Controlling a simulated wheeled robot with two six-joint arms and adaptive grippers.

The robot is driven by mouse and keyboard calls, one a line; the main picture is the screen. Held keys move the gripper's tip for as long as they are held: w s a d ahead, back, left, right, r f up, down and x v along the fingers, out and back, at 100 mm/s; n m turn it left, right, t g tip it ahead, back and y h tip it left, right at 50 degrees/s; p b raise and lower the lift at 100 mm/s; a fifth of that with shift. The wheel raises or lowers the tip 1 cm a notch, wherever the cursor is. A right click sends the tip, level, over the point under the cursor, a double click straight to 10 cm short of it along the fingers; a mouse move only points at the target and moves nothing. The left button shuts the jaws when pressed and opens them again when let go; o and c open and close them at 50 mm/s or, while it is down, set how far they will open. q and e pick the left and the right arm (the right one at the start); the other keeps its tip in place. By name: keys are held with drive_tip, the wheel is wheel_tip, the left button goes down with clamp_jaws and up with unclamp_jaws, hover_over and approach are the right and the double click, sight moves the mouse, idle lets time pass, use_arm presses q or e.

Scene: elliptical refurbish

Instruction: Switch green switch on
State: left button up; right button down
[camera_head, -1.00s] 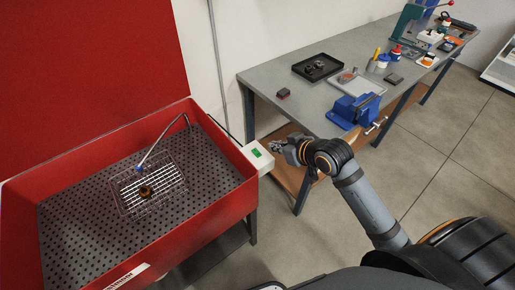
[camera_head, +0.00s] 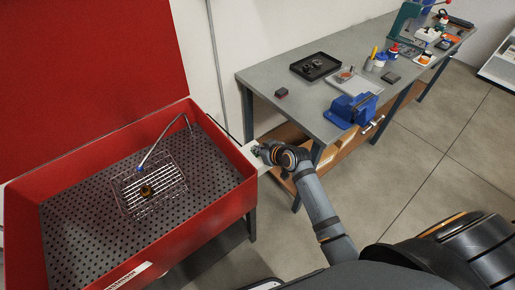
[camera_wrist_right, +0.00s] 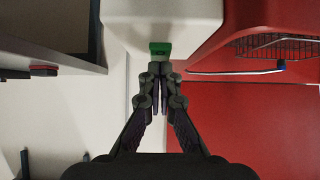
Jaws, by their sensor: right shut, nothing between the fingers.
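The green switch (camera_wrist_right: 160,48) sits on the white box (camera_wrist_right: 160,15) fixed to the side of the red parts washer. In the right wrist view, my right gripper (camera_wrist_right: 160,105) is shut and empty, with its fingertips just below the switch in the picture. I cannot tell whether they touch it. In the head view, my right gripper (camera_head: 262,152) is over the white box (camera_head: 262,167) and hides the green switch. My left gripper is not in view.
The red washer basin (camera_head: 215,215) holds a wire basket (camera_head: 150,185) and a bent spout (camera_head: 165,140). A grey workbench (camera_head: 290,110) with a blue vise (camera_head: 352,110) and trays stands to the right. Open floor (camera_head: 440,150) lies right of my arm.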

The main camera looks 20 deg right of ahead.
drive_tip(key=shift+w+g+p, duration=0.15)
drive_tip(key=shift+g+p, duration=0.15)
drive_tip(key=shift+p, duration=0.55)
drive_tip(key=shift+f, duration=0.2)
drive_tip(key=shift+a, duration=0.1)
drive_tip(key=shift+w+a+r, duration=0.2)
drive_tip(key=shift+w+r, duration=0.05)
drive_tip(key=shift+w, duration=0.45)
